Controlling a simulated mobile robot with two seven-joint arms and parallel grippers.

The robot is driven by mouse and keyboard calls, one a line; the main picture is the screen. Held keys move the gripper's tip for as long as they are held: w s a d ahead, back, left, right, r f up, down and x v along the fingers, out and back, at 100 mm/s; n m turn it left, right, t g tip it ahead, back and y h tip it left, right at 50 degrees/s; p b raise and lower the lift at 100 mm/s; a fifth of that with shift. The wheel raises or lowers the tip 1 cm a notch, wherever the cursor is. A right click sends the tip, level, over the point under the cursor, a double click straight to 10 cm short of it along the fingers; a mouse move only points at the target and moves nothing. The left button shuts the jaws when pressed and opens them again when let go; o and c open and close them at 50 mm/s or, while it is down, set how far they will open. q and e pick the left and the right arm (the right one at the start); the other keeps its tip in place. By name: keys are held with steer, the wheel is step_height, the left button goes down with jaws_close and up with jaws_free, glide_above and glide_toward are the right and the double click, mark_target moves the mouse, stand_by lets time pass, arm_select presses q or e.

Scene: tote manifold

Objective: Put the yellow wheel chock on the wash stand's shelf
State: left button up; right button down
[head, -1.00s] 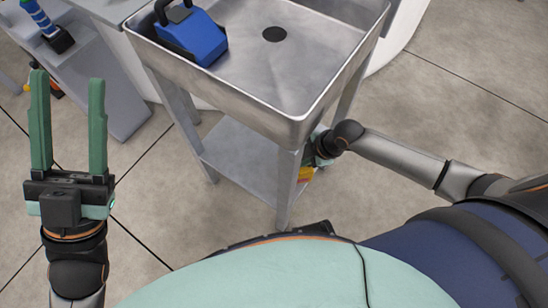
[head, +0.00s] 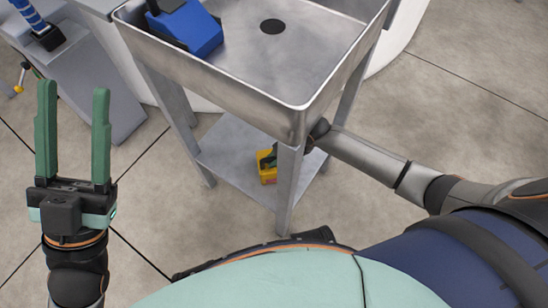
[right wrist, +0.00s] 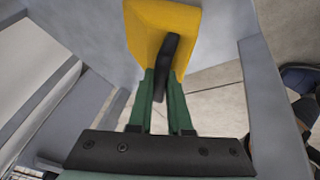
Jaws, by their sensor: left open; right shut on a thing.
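The yellow wheel chock (head: 266,174) is between the wash stand's basin and its lower shelf (head: 228,150), just left of the near leg. In the right wrist view the chock (right wrist: 146,32) has a black strip, and my right gripper (right wrist: 163,85) is shut on it. In the head view the leg and basin hide most of this gripper. The chock appears over the shelf; I cannot tell whether it touches it. My left gripper (head: 74,92) is open and empty, left of the stand.
The wash stand's metal basin (head: 305,60) holds a blue case with a black handle (head: 188,28). The near leg (head: 288,190) stands close to my right arm. A grey bench (head: 85,75) is at the upper left. The visible shelf area left of the chock is clear.

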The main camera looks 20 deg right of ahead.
steer(key=c, duration=0.8)
jaws_free()
steer(key=shift+c, duration=0.2)
steer(key=p+v, duration=0.3)
steer(key=v, duration=0.3)
steer(key=shift+r+p, duration=0.3)
steer(key=shift+p, duration=0.05)
arm_select(q)
steer(key=shift+m, duration=0.4)
steer(key=r, duration=0.4)
steer(key=shift+s+a+r, duration=0.1)
steer(key=shift+a+r, duration=0.05)
steer(key=shift+a, duration=0.1)
arm_select(e)
steer(key=shift+s+d+r, duration=0.2)
steer(key=shift+d+r, duration=0.05)
steer(key=shift+r, duration=0.15)
